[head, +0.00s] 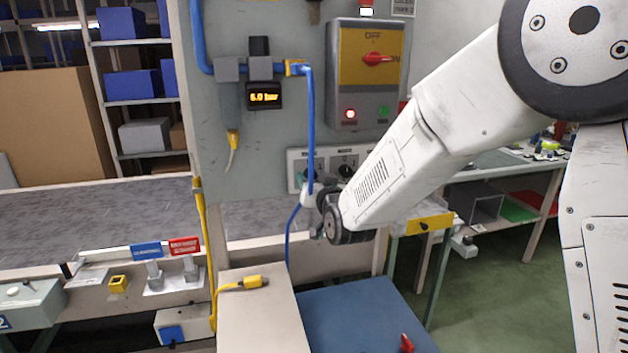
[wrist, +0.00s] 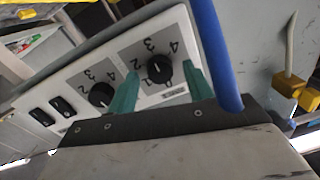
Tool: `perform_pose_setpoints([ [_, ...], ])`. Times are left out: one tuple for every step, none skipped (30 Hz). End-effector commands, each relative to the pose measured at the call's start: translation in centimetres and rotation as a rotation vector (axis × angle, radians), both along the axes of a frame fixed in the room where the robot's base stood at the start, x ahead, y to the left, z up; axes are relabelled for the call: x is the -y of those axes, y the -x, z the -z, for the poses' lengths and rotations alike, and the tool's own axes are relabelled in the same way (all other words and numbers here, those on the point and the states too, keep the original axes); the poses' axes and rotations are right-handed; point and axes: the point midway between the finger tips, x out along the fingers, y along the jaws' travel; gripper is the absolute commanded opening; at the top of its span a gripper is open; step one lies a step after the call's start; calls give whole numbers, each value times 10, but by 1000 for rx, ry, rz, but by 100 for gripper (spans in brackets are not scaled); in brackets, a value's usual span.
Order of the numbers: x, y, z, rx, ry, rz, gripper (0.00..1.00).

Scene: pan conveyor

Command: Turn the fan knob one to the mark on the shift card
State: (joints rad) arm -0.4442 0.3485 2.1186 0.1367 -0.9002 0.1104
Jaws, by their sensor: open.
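A pale control panel (wrist: 60,97) carries two black dial knobs with printed numbers and two black switches. The upper knob (wrist: 159,72) lies between the two teal fingers of my gripper (wrist: 160,76), which is open around or just in front of it; contact cannot be told. The lower knob (wrist: 101,95) is to the left of the fingers. The knobs' name labels are too small to read, so which is fan knob one cannot be told. In the head view my gripper (head: 316,200) is at the panel (head: 297,157), partly hiding it. The shift card cannot be clearly identified.
A blue hose (head: 309,130) hangs in front of the panel and passes close to my gripper, also in the wrist view (wrist: 215,55). Above is a yellow switch box (head: 365,85) with a red handle. A beige box (head: 262,315) and blue surface (head: 360,315) lie below.

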Motion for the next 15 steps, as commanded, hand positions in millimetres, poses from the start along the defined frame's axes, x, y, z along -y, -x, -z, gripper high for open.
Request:
perform_pose_setpoints([
  [-1, -3, 0, 1, 0, 0, 51],
  [-1, -3, 0, 1, 0, 0, 51],
  [-1, -4, -1, 1, 0, 0, 51],
  [-1, -4, -1, 1, 0, 0, 51],
  [-1, -4, -1, 1, 0, 0, 51],
  [-1, -4, -1, 1, 0, 0, 51],
  [-1, -4, -1, 1, 0, 0, 51],
  [-1, -4, -1, 1, 0, 0, 51],
  [-1, -4, -1, 1, 0, 0, 51],
  [-1, -4, -1, 1, 0, 0, 43],
  [-1, -4, -1, 1, 0, 0, 34],
  [-1, -4, -1, 1, 0, 0, 23],
  [-1, -4, -1, 1, 0, 0, 15],
  [-1, -4, -1, 1, 0, 0, 7],
  [-1, -4, -1, 1, 0, 0, 7],
])
